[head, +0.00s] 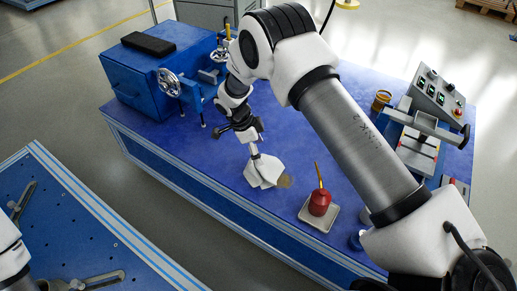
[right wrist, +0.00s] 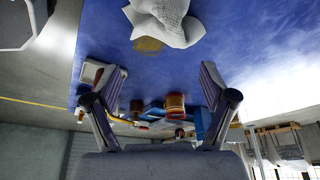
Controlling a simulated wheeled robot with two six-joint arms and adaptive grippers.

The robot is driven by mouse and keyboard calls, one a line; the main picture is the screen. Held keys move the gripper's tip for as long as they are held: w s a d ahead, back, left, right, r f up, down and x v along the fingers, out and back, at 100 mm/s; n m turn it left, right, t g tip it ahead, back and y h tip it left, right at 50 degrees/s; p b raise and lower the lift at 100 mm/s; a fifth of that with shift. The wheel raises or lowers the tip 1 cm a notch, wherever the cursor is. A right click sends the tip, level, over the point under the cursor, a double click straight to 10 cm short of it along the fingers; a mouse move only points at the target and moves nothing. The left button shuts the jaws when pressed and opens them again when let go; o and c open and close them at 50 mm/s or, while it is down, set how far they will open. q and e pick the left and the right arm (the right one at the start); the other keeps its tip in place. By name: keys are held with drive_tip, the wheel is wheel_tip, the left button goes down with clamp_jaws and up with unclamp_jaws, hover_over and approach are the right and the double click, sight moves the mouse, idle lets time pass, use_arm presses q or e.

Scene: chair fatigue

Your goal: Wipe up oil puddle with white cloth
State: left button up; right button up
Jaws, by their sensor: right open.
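The white cloth (head: 264,171) lies crumpled on the blue bench top, and it also shows at the top of the right wrist view (right wrist: 172,20). The brownish oil puddle (head: 285,181) is beside it, partly covered by its edge in the head view. The puddle also shows in the right wrist view (right wrist: 148,44). My right gripper (head: 247,138) is just above and behind the cloth. Its two fingers (right wrist: 160,78) are spread with nothing between them, and the cloth is beyond their tips. My left gripper is out of view; only part of my left arm shows.
A red oil can (head: 319,203) stands on a small tray (head: 318,221) right of the puddle. A blue machine with handwheels (head: 160,75) is at the bench's back left. A control panel (head: 436,95) and a brown can (head: 381,100) are at right. A second blue table (head: 75,215) is at lower left.

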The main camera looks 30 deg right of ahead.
drive_tip(key=shift+f+b, duration=1.5)
drive_tip(key=shift+f, duration=0.55)
clamp_jaws()
idle(0.4)
